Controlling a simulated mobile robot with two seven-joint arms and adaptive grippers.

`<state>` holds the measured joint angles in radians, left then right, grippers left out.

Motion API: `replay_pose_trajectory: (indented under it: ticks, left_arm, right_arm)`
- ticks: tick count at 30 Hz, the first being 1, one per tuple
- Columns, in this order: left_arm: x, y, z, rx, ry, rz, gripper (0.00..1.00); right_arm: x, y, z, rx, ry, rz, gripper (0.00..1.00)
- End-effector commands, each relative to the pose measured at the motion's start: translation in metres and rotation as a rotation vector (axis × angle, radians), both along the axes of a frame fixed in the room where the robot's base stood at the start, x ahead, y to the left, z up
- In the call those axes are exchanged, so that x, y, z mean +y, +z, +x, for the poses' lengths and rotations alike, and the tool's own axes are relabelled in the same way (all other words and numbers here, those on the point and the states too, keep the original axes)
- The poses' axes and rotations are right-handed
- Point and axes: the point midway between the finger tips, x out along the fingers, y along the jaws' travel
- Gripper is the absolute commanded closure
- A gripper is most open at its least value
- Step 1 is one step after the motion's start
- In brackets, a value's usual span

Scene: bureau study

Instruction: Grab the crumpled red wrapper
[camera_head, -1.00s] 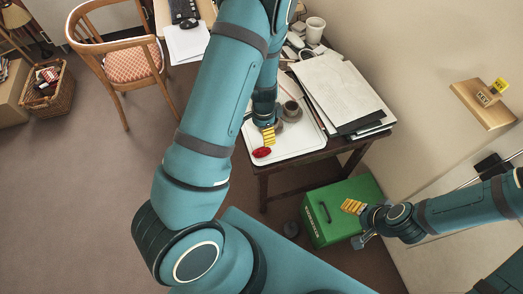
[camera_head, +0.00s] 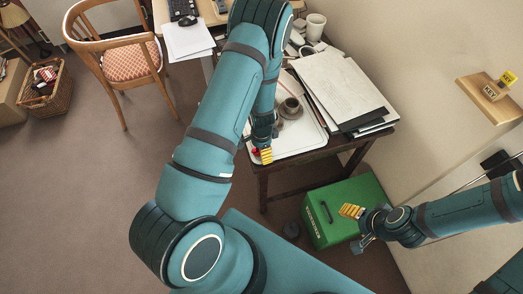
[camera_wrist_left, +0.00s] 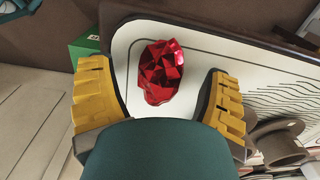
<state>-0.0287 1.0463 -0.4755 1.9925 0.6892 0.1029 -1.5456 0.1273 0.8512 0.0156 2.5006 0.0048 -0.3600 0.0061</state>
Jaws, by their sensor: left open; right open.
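The crumpled red wrapper (camera_wrist_left: 161,72) is shiny and lies on the white tray (camera_wrist_left: 135,33) in the left wrist view. In that view my left gripper (camera_wrist_left: 162,98) is open, with one yellow finger on either side of the wrapper and space between each finger and it. In the head view my left gripper (camera_head: 263,154) is low over the tray (camera_head: 305,140) near its front left edge, and it hides most of the wrapper; only a little red shows beside the fingers. My right gripper (camera_head: 357,226) is open and empty above the green box.
A stack of papers and folders (camera_head: 340,88) lies to the right on the dark table (camera_head: 330,150). A green box (camera_head: 335,198) is on the floor below. A white mug (camera_head: 315,27) stands behind.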

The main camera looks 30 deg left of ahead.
Motion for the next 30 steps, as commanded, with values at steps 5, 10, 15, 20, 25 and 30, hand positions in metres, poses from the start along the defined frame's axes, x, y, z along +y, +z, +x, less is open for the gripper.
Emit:
replay_pose_trajectory:
  ticks: [5,10,15,20,25,30]
  left_arm:
    - [0.0002,-0.0005,0.0004,-0.001,0.000,0.000,0.22]
    - [0.0001,-0.0003,0.0003,-0.001,0.000,0.000,0.40]
    - [0.0001,-0.0003,0.0002,-0.001,0.001,0.001,0.62]
    - [0.0001,-0.0002,0.0002,-0.001,0.001,0.001,0.66]
    - [0.0001,-0.0002,0.0002,-0.001,0.001,0.001,0.66]
    - [-0.0001,0.0068,0.0006,-0.001,0.001,0.000,0.66]
  right_arm:
    - [0.0001,0.0002,-0.0002,0.001,0.000,0.000,0.31]
    - [0.0000,0.0002,-0.0001,0.000,0.000,0.000,0.31]
    - [-0.0001,0.0002,0.0000,0.000,0.000,0.000,0.31]
    - [-0.0001,0.0002,0.0000,0.000,0.000,0.000,0.31]
    - [-0.0001,0.0001,0.0001,0.000,0.000,0.000,0.31]
    - [-0.0001,0.0021,0.0004,-0.001,-0.001,0.000,0.31]
